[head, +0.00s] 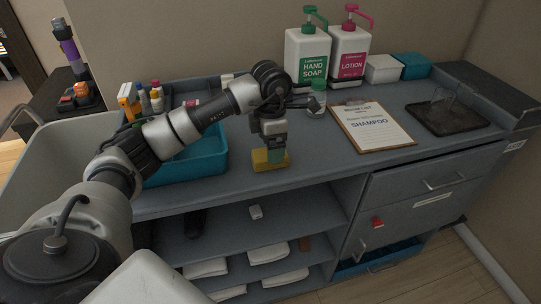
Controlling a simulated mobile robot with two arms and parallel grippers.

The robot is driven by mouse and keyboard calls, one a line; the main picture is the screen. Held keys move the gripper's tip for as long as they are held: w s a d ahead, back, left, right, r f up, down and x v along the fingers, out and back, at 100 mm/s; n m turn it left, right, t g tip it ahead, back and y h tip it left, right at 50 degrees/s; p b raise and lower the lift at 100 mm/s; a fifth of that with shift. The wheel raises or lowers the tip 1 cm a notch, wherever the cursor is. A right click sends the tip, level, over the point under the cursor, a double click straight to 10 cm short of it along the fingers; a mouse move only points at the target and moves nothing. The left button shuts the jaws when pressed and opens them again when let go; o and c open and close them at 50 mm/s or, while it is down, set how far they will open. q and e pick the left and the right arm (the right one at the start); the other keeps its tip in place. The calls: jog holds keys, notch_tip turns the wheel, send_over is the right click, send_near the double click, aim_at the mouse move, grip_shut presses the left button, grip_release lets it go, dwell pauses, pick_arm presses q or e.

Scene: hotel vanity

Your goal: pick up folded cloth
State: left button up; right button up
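Several folded white cloths lie on the lower shelves under the counter. One folded cloth (268,252) lies near the middle, another (206,267) to its left, and one (285,278) lower down. My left gripper (272,152) points down over the counter's front edge, above and at a yellow block (262,165) with a teal part. The fingertips are small and partly merge with the block, so I cannot tell whether they grip it. My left gripper is well above the cloths. My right gripper is not in view.
A teal bin (190,170) stands left of the gripper, partly behind my arm. Hand soap (307,55) and lotion (349,52) bottles stand at the back. A clipboard (372,127) and dark tray (448,118) lie on the right. Drawers (425,185) are below.

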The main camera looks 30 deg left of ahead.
pick_arm(q)
notch_tip(320, 180, down, 2)
jog(key=shift+f+p, duration=0.25)
jog(key=shift+p, duration=0.05)
jog(key=shift+f, duration=0.4)
jog(key=shift+a+f, duration=0.1)
jog(key=shift+f, duration=0.1)
jog(key=shift+c, duration=0.9)
jog(key=c, duration=0.8)
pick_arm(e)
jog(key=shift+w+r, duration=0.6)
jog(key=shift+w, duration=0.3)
pick_arm(q)
jog(key=shift+r, duration=0.15)
